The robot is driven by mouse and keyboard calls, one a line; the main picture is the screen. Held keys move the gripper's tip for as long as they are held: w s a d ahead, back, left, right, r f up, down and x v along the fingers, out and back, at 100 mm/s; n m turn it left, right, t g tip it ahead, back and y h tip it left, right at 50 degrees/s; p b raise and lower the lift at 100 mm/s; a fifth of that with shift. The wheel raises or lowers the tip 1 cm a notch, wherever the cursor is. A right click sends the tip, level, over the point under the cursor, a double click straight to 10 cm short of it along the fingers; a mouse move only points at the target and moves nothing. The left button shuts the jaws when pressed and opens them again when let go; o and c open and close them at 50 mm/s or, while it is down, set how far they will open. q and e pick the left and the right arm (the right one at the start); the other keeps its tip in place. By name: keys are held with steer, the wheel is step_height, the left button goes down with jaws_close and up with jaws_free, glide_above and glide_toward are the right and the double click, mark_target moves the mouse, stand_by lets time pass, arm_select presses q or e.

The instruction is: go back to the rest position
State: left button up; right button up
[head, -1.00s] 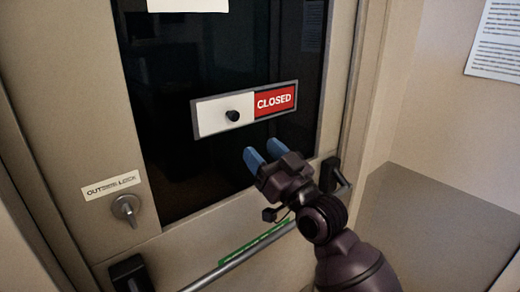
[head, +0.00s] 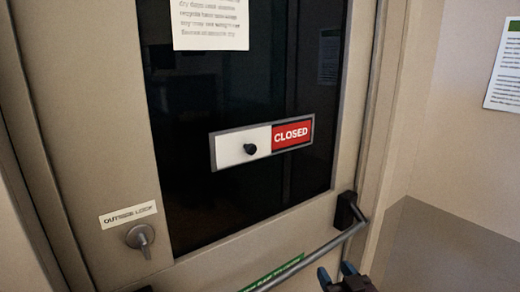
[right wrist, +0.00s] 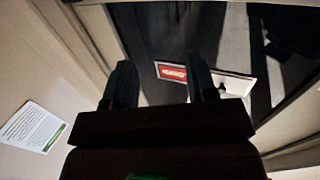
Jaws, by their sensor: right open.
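My right gripper (head: 336,275) is low at the bottom edge of the head view, in front of the door and below its push bar's right end. Its two fingers stand apart and empty in the right wrist view (right wrist: 160,85). The sliding sign (head: 262,143) on the door's dark window reads CLOSED in red on its right half, with a black knob on the white left half. The sign also shows beyond the fingers in the right wrist view (right wrist: 172,73). The gripper is clear of the sign. My left gripper is not in view.
A push bar (head: 318,252) crosses the lower door. A lock knob (head: 140,237) sits under an OUTSIDE LOCK label (head: 128,214). A paper notice (head: 210,24) is on the window, and another notice (head: 505,68) hangs on the right wall.

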steer(key=s+d+f+m+g+h, duration=0.1)
steer(key=s+d+f, duration=0.4)
steer(key=s+f, duration=0.6)
steer(key=s+d+f+m+g+h, duration=0.1)
steer(key=s+d+f+g+h, duration=0.2)
steer(key=s+f, duration=0.8)
steer(key=d+g, duration=0.1)
steer(key=d, duration=0.1)
steer(key=shift+d+g+h, duration=0.3)
steer(key=shift+d, duration=0.1)
steer(key=shift+r, duration=0.1)
stand_by(0.6)
